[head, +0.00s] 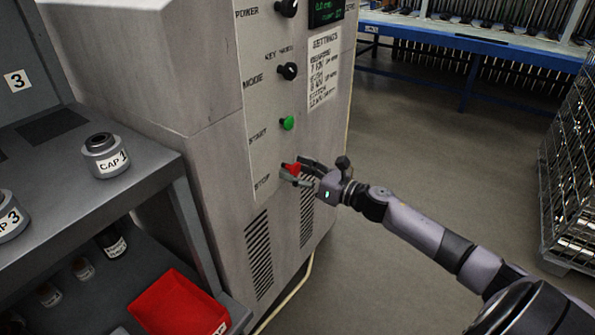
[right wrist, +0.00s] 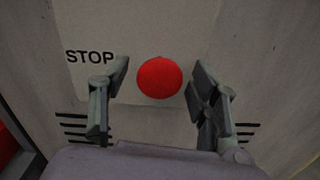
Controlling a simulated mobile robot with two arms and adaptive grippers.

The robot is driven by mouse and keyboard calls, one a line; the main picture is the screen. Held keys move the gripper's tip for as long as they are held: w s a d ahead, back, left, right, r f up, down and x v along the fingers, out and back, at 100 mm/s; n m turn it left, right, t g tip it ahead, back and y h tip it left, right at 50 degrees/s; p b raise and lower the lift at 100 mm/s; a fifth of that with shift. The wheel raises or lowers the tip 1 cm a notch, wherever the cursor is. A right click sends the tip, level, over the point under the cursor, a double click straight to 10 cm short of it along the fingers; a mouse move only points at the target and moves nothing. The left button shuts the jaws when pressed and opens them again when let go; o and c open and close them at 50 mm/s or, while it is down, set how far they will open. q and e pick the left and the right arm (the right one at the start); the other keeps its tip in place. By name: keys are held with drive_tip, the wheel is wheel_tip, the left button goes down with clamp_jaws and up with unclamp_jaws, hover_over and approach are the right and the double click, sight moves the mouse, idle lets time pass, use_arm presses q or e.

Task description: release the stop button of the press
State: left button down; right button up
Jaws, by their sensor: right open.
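The red stop button (head: 291,169) is on the lower part of the grey press panel, beside the printed word STOP. In the right wrist view the round red button (right wrist: 159,77) sits between the two fingers of my right gripper (right wrist: 158,92). My right gripper (head: 300,170) is open, with one finger on each side of the button. I cannot tell whether the fingers touch it. The press (head: 205,110) stands upright in the middle left of the head view. My left gripper is not in view.
A green start button (head: 287,124) and black knobs (head: 288,71) are above on the panel. A grey shelf with caps (head: 105,156) and a red bin (head: 178,305) is at left. A wire cage (head: 570,190) is at right. The floor between is clear.

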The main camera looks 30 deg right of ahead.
drive_tip(key=shift+s+d, duration=0.1)
drive_tip(key=shift+s, duration=0.2)
drive_tip(key=v, duration=1.1)
drive_tip(key=shift+s, duration=0.15)
drive_tip(key=shift+d, duration=0.1)
